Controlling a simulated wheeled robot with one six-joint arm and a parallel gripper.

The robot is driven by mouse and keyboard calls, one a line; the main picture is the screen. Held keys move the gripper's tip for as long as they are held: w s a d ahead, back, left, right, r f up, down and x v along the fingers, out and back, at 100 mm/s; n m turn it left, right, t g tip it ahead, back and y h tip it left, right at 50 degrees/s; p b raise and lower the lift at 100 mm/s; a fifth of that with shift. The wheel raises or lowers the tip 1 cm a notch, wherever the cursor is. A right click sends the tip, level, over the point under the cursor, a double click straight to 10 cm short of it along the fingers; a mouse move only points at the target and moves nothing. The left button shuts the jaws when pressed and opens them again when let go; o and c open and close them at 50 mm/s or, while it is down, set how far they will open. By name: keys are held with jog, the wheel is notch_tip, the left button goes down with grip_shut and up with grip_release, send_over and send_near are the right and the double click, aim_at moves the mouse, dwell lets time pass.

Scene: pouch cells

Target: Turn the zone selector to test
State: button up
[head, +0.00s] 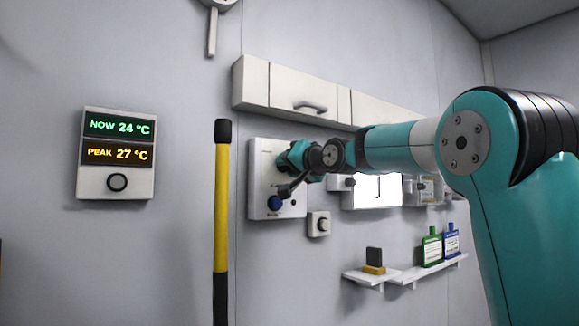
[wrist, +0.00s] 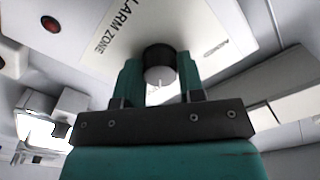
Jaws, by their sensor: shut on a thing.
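The zone selector is a round knob on a white wall panel (head: 259,165). In the head view the knob (head: 275,203) looks blue, low on the panel. In the wrist view the knob (wrist: 158,56) has a dark rim and a grey face with a small white mark. My gripper (head: 282,194) reaches the panel from the right. In the wrist view my gripper (wrist: 160,82) has its teal fingers on either side of the knob, shut on it. "ALARM ZONE" is printed beside it; another label is too blurred to read. I cannot tell which zone the knob points to.
A red button (wrist: 50,24) sits beside the knob. A small box with a round knob (head: 318,224) is just below right. A yellow and black pole (head: 221,200) stands left. Cabinets (head: 290,88) hang above, and a shelf (head: 410,273) with bottles is lower right.

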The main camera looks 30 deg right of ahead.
dwell(0.4)
jog(key=o, duration=0.9)
jog(key=shift+s, duration=0.1)
jog(key=s+b, duration=0.2)
jog(key=s, duration=0.3)
jog(key=s+b, duration=0.2)
jog(key=s, duration=0.4)
jog(key=s+b, duration=0.2)
jog(key=s, duration=0.4)
jog(key=shift+s+d, duration=0.1)
jog(key=shift+d, duration=0.2)
jog(key=shift+f, duration=0.1)
